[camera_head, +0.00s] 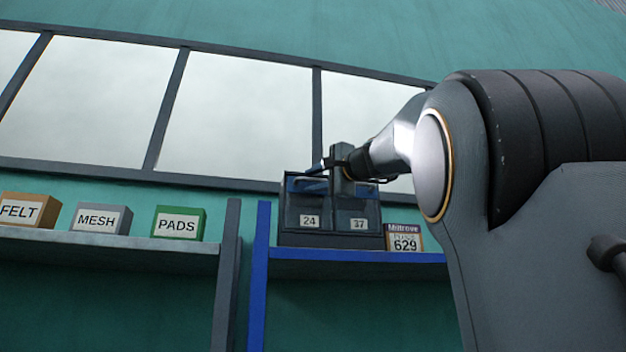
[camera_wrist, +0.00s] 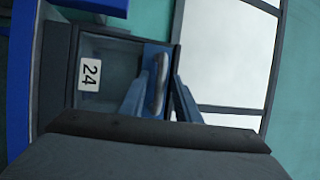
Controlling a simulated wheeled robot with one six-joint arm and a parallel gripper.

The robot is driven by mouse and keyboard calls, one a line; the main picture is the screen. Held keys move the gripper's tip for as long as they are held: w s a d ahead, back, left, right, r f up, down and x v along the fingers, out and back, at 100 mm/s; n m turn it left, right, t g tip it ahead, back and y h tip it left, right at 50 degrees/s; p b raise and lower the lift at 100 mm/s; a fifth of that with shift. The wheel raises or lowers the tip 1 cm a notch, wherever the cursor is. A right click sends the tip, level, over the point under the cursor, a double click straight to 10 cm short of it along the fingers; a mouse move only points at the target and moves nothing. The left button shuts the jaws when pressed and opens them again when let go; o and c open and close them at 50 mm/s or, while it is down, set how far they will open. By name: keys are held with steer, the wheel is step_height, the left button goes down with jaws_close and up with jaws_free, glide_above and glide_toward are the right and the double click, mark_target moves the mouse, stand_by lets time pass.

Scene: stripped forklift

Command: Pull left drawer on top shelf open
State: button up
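A dark two-drawer unit (camera_head: 330,240) stands on the blue shelf (camera_head: 350,256). Its left drawer (camera_head: 303,208) is labelled 24 and its right drawer (camera_head: 357,215) is labelled 37. In the wrist view, the left drawer (camera_wrist: 115,65) appears turned sideways, with its label readable and a handle (camera_wrist: 159,80) near its top edge. My gripper (camera_head: 318,168) is at the top of the left drawer. In the wrist view, the fingers of my gripper (camera_wrist: 162,85) are apart, one to each side of the handle. Whether either finger touches it is unclear.
A box labelled 629 (camera_head: 404,238) stands right of the drawer unit. FELT (camera_head: 24,210), MESH (camera_head: 100,219) and PADS (camera_head: 178,224) boxes stand on a grey shelf (camera_head: 120,243) to the left. A blue upright (camera_head: 259,275) borders the blue shelf. Windows (camera_head: 240,115) are behind.

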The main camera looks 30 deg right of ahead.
steer(key=shift+c, duration=0.2)
jaws_close()
